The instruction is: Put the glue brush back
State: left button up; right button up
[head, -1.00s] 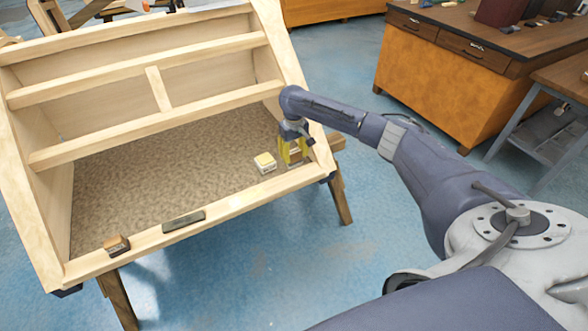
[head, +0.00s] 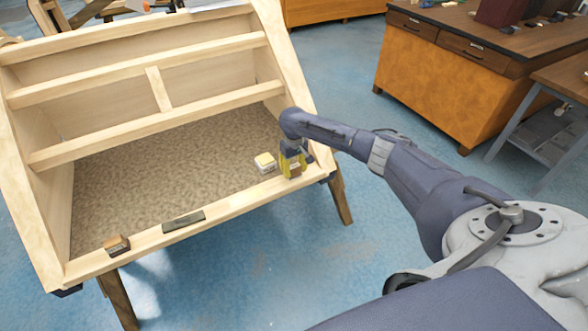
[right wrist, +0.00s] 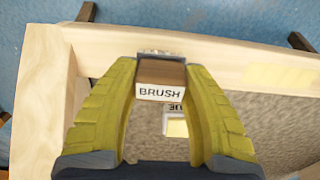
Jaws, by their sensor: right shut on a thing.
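The glue brush (right wrist: 160,80) is a brown block with a white face reading "BRUSH" and a grey part at its far end. It sits between the yellow fingertips of my right gripper (right wrist: 161,82), which is shut on it. In the head view, the right gripper (head: 293,166) and the brown brush are at the right end of the wooden frame's front rail (head: 235,203). I cannot tell whether the brush touches the rail. A small white block with a yellow top (head: 265,162) stands just left of the gripper; part of its lettering (right wrist: 176,110) is hidden. My left gripper is not in view.
The frame's textured floor (head: 160,175) is mostly clear. A pale yellow patch (right wrist: 280,77) shows on the rail in the wrist view.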

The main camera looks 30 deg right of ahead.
aim_at(294, 166)
jog(key=shift+f, duration=0.1)
jog(key=o, duration=1.1)
notch_tip(294, 166, up, 12)
jog(key=shift+r, duration=0.2)
